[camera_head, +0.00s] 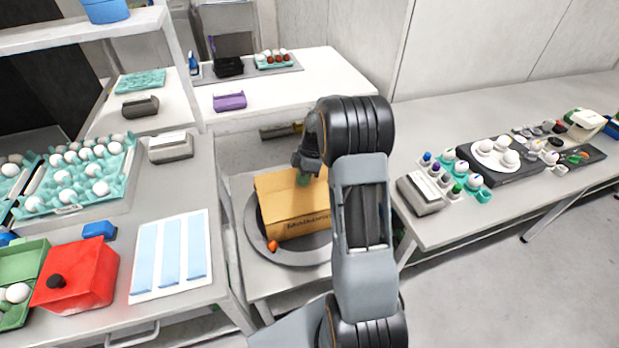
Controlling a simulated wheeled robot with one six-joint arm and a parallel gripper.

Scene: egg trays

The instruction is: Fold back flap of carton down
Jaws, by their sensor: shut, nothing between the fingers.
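The cardboard carton (285,226) stands on a dark round turntable (254,236) on the low table in the middle. Printed lettering runs along its near side. An orange-tan panel forms its upper part; I cannot tell from this view how each flap lies, and the back flap is not clearly seen. My gripper (304,179) is over the top of the carton, near its back right part, shut and empty. Its fingertips are small and partly hidden, so I cannot tell whether they touch the cardboard. My arm hides the carton's right end.
A small orange object (272,246) lies on the turntable's left front. A left bench holds egg trays (85,208), a red box (85,275) and a white sheet with blue strips (197,225). A right bench (480,225) carries a scale, bottles and a plate of eggs.

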